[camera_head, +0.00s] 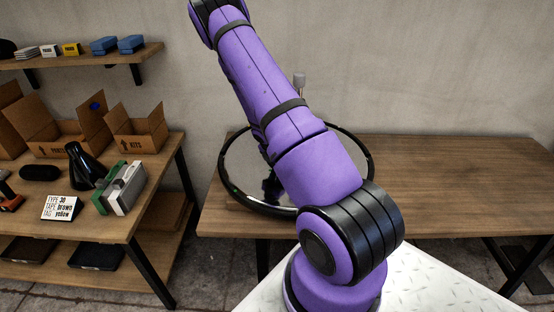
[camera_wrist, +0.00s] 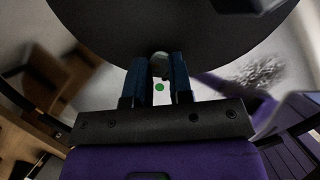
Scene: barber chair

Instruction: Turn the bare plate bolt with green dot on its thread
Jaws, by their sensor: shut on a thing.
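In the wrist view, my gripper (camera_wrist: 161,66) points up under a large dark round plate (camera_wrist: 165,38). Its two blue fingers are shut on a small pale grey bolt (camera_wrist: 160,62) at the plate's near edge. A green dot (camera_wrist: 159,87) shows between the fingers, just below the bolt's visible end; whether it lies on the thread is hard to tell. Much of the bolt is hidden by the fingers. In the head view my purple arm covers the bolt and most of the work area.
A black ring (camera_head: 223,170) surrounds part of the space behind my arm. A wooden table (camera_head: 450,185) stands right, largely clear. A left bench (camera_head: 95,230) holds cardboard boxes, a black cone, a green-and-white case and a sign (camera_head: 62,207). A wall shelf (camera_head: 80,56) holds small boxes.

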